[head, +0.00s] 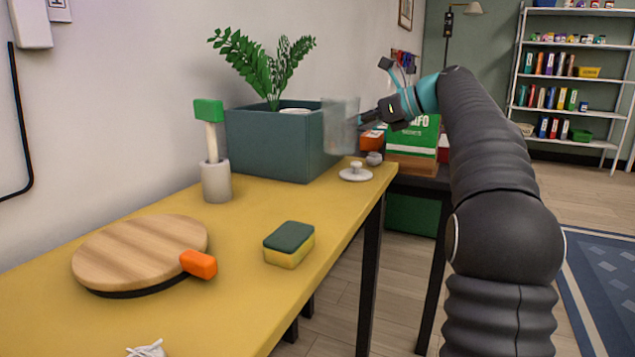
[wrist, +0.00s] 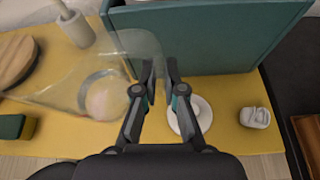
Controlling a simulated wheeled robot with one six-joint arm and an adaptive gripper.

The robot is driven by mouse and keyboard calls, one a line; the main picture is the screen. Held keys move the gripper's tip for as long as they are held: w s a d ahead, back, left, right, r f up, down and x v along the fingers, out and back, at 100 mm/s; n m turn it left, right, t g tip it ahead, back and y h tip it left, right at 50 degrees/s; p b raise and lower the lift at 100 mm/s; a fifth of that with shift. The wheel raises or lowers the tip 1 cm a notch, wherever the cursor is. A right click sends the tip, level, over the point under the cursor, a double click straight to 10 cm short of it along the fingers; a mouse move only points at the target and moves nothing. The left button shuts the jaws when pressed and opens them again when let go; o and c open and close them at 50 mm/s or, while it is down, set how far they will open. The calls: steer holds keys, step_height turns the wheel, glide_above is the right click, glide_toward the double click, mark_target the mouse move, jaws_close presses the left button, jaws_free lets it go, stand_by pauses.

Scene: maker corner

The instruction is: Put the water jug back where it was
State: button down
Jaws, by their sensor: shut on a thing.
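The clear, see-through water jug (head: 341,128) is held at the right end of the teal planter in the head view. It looks roughly upright, and its lower edge appears above the yellow table (head: 235,240). My gripper (head: 368,117) is shut on its right side. In the wrist view the jug (wrist: 75,80) spreads left of my gripper (wrist: 160,78), with a pale round shape showing through it. Its outline is faint, so I cannot tell exactly where its base is.
The teal planter (head: 270,145) with a fern stands close behind the jug. A white knobbed lid (head: 356,173) and a small pale object (head: 374,158) lie below, near the table's edge. A sponge (head: 289,244), round wooden board (head: 140,250) and grey holder (head: 216,182) stand nearer.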

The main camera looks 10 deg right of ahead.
steer(key=b, duration=0.3)
glide_above(307, 171)
steer(key=s+d, duration=0.2)
steer(key=d, duration=0.1)
step_height(307, 171, down, 5)
steer(key=shift+r, duration=0.1)
steer(key=shift+f+b, duration=0.9)
steer(key=shift+f, duration=1)
steer(key=shift+f, duration=0.15)
steer(key=c, duration=1.3)
jaws_free()
steer(key=shift+o, duration=0.2)
steer(key=shift+s+d+r, duration=0.2)
steer(key=shift+d+r, duration=0.1)
steer(key=p+v, duration=0.2)
steer(key=v, duration=0.9)
steer(key=shift+s+d+p, duration=0.1)
steer(key=shift+s+p, duration=0.05)
steer(key=shift+p, duration=0.25)
